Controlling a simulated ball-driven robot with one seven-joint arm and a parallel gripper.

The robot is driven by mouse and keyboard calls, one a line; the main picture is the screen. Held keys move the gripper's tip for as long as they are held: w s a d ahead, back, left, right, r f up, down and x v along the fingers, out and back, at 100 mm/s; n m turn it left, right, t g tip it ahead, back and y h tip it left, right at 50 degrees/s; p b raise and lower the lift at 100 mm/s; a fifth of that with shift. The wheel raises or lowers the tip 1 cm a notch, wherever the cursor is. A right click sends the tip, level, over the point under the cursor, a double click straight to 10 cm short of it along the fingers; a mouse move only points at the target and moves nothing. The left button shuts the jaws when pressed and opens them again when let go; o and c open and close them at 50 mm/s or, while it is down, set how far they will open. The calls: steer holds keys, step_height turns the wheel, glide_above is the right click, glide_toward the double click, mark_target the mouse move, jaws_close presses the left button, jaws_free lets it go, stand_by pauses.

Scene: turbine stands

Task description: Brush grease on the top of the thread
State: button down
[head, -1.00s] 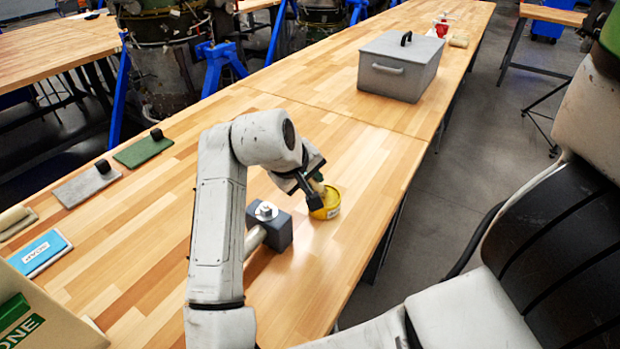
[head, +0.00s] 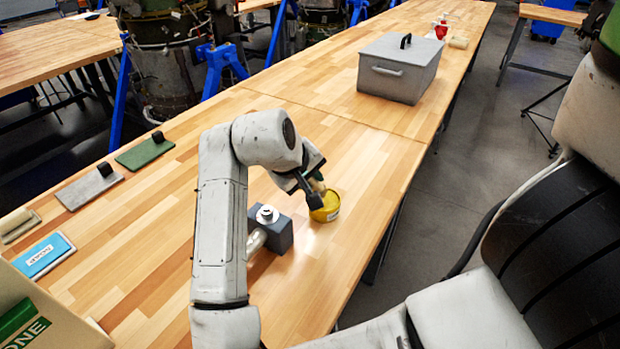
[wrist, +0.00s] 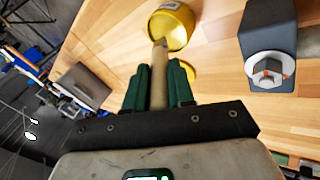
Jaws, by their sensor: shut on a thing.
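My gripper (wrist: 159,78) has green fingers shut on a light wooden brush (wrist: 160,62). In the head view my gripper (head: 315,180) is right beside the yellow tin (head: 327,208). In the wrist view the brush's far end reaches the open yellow tin (wrist: 178,28); its bristles cannot be made out. A dark grey block (head: 280,238) stands left of the tin with a pale metal bolt (head: 266,214) upright on top. The wrist view shows the bolt (wrist: 267,70) with a hex part around it; thread detail is too small to tell.
A grey lidded box (head: 398,68) stands farther along the wooden bench (head: 300,100). A green pad (head: 145,151), a grey pad (head: 89,187) and a blue packet (head: 44,256) lie along the left side. The bench's right edge is close to the tin.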

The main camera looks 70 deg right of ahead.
steer(key=shift+r+p, duration=2.4)
steer(key=shift+r, duration=0.45)
steer(key=shift+s+f, duration=0.1)
